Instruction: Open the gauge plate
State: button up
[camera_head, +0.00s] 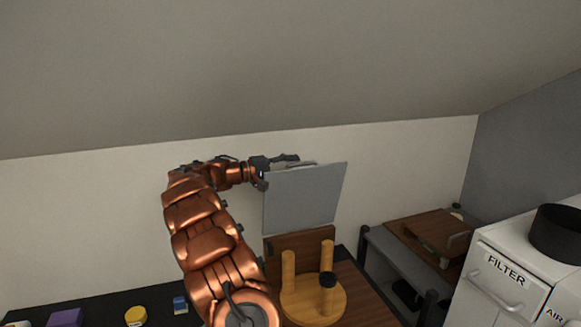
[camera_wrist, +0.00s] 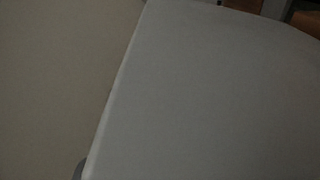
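The gauge plate is most likely the flat grey panel (camera_head: 304,200), which stands raised and slightly tilted above a brown wooden board in the head view. My gripper (camera_head: 284,161) is at the panel's upper left corner, partly behind its top edge. The panel hides part of the fingers, so I cannot tell whether they are open or touch it. In the wrist view a pale grey surface (camera_wrist: 200,100), probably the same panel, fills most of the picture very close up.
A round wooden stand with pegs (camera_head: 306,303) sits below the panel. A white filter cabinet (camera_head: 510,262) with a black ring (camera_head: 560,232) is at right. A brown box (camera_head: 432,235) lies on a side shelf. A yellow round item (camera_head: 136,316) and a purple block (camera_head: 66,318) are at lower left.

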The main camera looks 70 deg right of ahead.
jog(key=shift+w, duration=0.1)
jog(key=v, duration=1.2)
jog(key=shift+a, duration=0.1)
dwell(0.3)
jog(key=s+a+f+n+t+y, duration=0.3)
jog(key=s+a+f+t+y, duration=0.1)
jog(key=a, duration=1.4)
jog(key=s+a+f+n+t+y, duration=0.3)
jog(key=s+a+f, duration=0.4)
jog(key=a, duration=1.2)
jog(key=s+a+f+n+t+y, duration=0.4)
jog(key=s+a, duration=0.4)
jog(key=a, duration=1.1)
notch_tip(320, 180, down, 2)
jog(key=shift+s+a+f+t+y, duration=0.1)
jog(key=shift+s+a+t+y, duration=0.15)
jog(key=shift+y, duration=0.25)
